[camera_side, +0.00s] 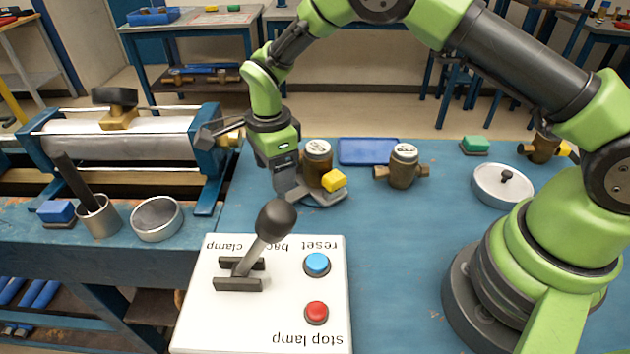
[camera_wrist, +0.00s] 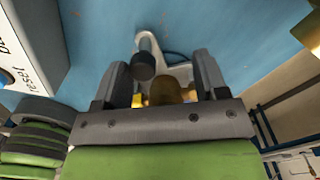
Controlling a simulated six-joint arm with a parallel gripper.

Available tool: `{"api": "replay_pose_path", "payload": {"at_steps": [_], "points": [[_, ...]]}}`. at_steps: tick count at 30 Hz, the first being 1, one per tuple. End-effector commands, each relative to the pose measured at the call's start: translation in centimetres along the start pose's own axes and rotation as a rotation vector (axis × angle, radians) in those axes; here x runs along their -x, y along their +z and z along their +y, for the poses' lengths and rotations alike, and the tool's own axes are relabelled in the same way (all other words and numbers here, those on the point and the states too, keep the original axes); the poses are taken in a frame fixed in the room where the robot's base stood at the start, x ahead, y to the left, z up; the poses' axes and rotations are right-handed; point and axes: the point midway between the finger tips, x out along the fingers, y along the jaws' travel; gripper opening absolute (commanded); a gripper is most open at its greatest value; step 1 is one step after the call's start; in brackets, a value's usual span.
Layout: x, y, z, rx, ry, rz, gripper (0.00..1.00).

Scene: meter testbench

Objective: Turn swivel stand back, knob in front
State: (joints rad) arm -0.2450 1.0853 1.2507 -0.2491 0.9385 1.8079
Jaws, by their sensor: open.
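The swivel stand is a grey metal plate (camera_side: 325,197) on the blue bench, carrying a brass meter (camera_side: 318,163) with a pale round face and a yellow cap (camera_side: 334,180) on its near right side. My gripper (camera_side: 296,190) is low at the left of the stand and partly covers it. In the wrist view the grey stand (camera_wrist: 180,73) reaches out between the spread fingers of my open gripper (camera_wrist: 161,80). A dark knob (camera_wrist: 143,66) stands between the fingers, nearer the left one, with no clear contact. The brass body (camera_wrist: 166,92) shows partly behind the gripper's edge.
A white control box (camera_side: 270,325) with a lever (camera_side: 262,238) stands in front of the stand. A second brass meter (camera_side: 402,168), a blue tray (camera_side: 368,151) and a round lidded dish (camera_side: 502,185) lie to the right. The bench between box and arm base is clear.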

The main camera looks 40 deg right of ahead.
Motion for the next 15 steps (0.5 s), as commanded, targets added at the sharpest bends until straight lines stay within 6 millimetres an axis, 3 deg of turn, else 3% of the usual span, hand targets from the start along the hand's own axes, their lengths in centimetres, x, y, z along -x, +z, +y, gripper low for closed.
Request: {"api": "replay_pose_path", "payload": {"at_steps": [15], "points": [[0.0, -0.2, -1.6, -0.001, 0.001, 0.000, 0.66]]}}
